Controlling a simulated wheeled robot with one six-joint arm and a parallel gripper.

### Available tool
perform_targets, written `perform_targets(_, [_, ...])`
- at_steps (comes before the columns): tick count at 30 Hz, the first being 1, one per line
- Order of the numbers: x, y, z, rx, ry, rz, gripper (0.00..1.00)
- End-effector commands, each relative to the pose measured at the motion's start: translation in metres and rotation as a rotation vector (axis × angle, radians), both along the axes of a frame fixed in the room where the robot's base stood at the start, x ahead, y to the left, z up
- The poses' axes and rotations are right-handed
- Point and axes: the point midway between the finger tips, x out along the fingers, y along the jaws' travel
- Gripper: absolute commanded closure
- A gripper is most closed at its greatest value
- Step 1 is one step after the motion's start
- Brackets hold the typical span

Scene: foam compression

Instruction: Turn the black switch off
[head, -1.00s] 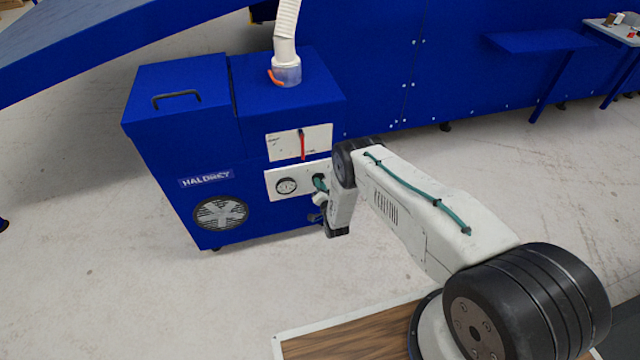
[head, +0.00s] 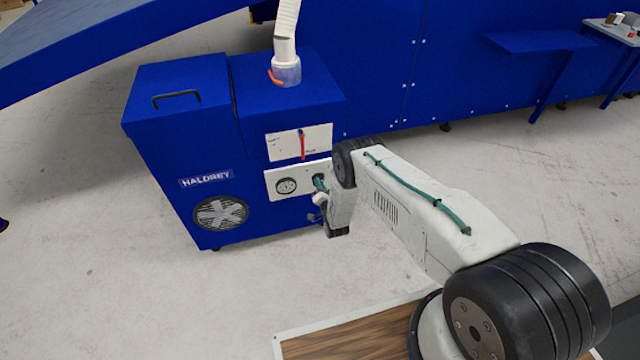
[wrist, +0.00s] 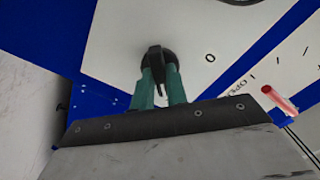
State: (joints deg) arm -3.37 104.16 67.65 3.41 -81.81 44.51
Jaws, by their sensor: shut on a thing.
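The black switch (wrist: 155,60) is a round rotary knob with a raised grip bar on a white panel. In the wrist view an "O" mark stands on the panel to its right. My gripper (wrist: 160,82) has two green fingers, and they are shut on the knob's grip bar. In the head view the gripper (head: 320,184) is at the right side of the lower white panel (head: 272,190) on the blue machine. My wrist partly covers the switch there.
A red lever (head: 302,145) sits on the upper white panel above; it also shows at the right in the wrist view (wrist: 280,100). A round gauge (head: 286,186) is left of the switch. A white hose (head: 286,30) rises from the blue machine (head: 180,130). The floor in front is clear.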

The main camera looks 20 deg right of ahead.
Motion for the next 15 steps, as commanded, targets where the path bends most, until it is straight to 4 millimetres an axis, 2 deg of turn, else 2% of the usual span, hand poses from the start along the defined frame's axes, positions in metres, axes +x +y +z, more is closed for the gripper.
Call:
perform_targets(9, [0.0001,0.0002,0.0002,-0.026,-0.001,0.001,1.0])
perform_targets(15, [0.0001,0.0001,0.0003,-0.297,-0.001,0.001,1.0])
